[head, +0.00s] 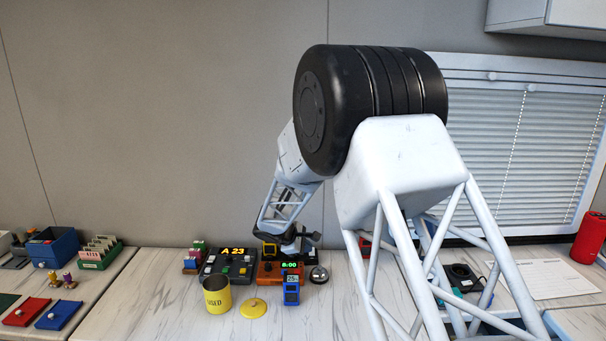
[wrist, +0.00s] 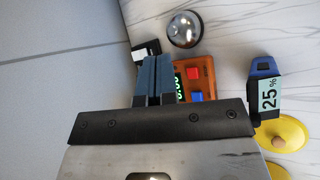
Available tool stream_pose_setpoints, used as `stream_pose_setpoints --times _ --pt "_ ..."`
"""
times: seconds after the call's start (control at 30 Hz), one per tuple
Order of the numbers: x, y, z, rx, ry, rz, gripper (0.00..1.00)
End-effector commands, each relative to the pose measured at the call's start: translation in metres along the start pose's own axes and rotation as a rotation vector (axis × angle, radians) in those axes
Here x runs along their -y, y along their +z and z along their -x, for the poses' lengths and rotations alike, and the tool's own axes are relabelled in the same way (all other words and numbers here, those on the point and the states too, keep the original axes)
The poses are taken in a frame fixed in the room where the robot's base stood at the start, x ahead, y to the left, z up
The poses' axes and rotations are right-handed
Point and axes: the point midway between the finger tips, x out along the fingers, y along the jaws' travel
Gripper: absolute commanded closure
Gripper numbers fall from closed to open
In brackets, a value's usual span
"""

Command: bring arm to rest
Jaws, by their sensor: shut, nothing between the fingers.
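My arm reaches from the large white lattice frame down to the counter at the back wall. My gripper (head: 291,242) is low over the counter, above the back of an orange device (head: 280,273) with a green display. In the wrist view its two blue-grey fingers (wrist: 153,78) are pressed together with nothing between them. The orange device (wrist: 196,78), with a red and a blue button, lies just to the right of the fingers there. Whether the fingertips touch anything is unclear.
Around the gripper stand a silver bell (head: 319,274), a dark console (head: 228,265) reading A 23, a blue meter (head: 291,290) showing 25%, a yellow cup (head: 217,296) and a yellow lid (head: 253,308). A red can (head: 589,238) stands far right. The front counter is mostly clear.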

Motion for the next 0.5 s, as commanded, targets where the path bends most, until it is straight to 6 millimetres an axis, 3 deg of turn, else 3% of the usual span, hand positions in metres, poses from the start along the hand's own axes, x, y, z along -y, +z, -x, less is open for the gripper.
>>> stream_pose_setpoints --times 0.5 --pt "0.026 0.144 0.067 -0.026 -0.143 -0.3 1.0"
